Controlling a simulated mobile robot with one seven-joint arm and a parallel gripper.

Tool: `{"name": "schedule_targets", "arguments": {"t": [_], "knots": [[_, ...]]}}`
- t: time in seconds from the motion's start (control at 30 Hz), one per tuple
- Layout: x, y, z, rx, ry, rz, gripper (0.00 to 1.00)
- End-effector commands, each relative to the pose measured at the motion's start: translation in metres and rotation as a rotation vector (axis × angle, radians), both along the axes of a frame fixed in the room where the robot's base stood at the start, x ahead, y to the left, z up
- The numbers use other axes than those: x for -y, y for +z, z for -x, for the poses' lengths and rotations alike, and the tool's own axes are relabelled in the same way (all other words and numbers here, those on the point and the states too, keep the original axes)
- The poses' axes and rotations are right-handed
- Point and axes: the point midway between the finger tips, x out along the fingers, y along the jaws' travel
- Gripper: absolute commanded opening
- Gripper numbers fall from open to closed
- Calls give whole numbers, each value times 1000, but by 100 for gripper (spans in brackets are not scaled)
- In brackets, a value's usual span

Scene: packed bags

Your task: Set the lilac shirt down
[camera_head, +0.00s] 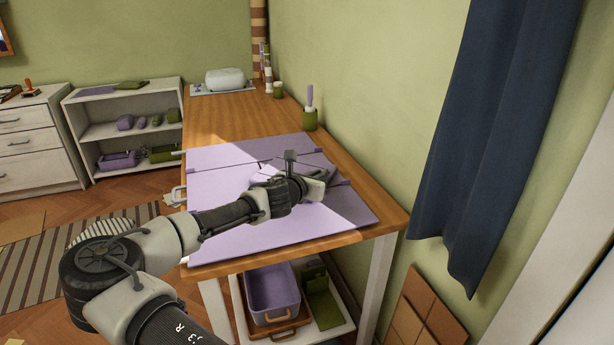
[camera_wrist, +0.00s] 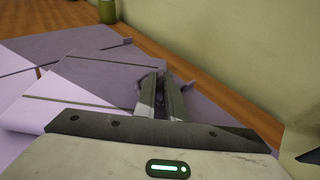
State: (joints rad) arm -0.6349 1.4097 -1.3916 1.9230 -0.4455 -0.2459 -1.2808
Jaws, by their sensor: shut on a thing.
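My gripper (camera_head: 326,178) is low over the right half of a flat lilac spread (camera_head: 225,228) on the wooden table. In the wrist view, my gripper (camera_wrist: 165,84) has its fingers close together, shut, with lilac surfaces around the tips. What lies between the fingers is mostly hidden. The lilac spread (camera_wrist: 85,90) has straight edges, dark seams and overlapping layers. I cannot clearly tell the lilac shirt's outline from the same-coloured surface under it.
The wooden table (camera_head: 235,112) runs along the green wall. A green cup (camera_head: 310,120) stands behind the lilac spread, near the wall. A pale rounded bundle (camera_head: 225,79) sits at the far end. A lilac bin (camera_head: 272,290) is on the shelf below. Bare tabletop shows beyond the spread.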

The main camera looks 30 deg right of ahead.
Motion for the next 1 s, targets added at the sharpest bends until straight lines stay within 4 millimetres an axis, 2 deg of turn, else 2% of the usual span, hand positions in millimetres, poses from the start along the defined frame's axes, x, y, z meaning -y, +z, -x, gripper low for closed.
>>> {"name": "schedule_targets", "arguments": {"t": [0.43,0.6,0.77,0.87,0.97,1.0], "knots": [[0,81,0,5,0,-2,0],[0,97,-1,3,1,-1,0],[-3,100,-1,1,8,1,0],[-17,97,-6,0,54,1,0],[-49,94,-16,-1,152,3,0],[-66,93,-20,1,205,2,0]]}}
